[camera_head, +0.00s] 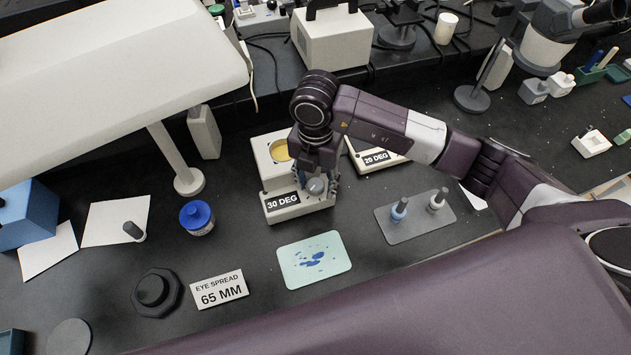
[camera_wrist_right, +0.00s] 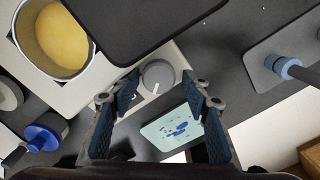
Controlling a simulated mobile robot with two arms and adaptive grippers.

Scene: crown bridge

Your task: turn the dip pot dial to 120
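The dip pot (camera_head: 267,176) is a white block with a round well of yellow wax (camera_head: 280,150). It also shows in the right wrist view (camera_wrist_right: 95,93), with its metal-rimmed well at the upper left. Its grey round dial (camera_wrist_right: 157,75) has a short white mark pointing toward the picture's bottom; the dial also shows in the head view (camera_head: 315,186), partly covered. My right gripper (camera_head: 319,182) is over the dial. In the wrist view its fingers (camera_wrist_right: 160,90) are open on either side of the dial, with gaps between. My left gripper is out of view.
A "30 DEG" sign (camera_head: 283,201) is at the pot's front, and a "20 DEG" sign (camera_head: 376,158) lies to its right. A blue-lidded jar (camera_head: 196,217), a teal mat (camera_head: 314,260) and a grey tray with two posts (camera_head: 416,222) stand nearby.

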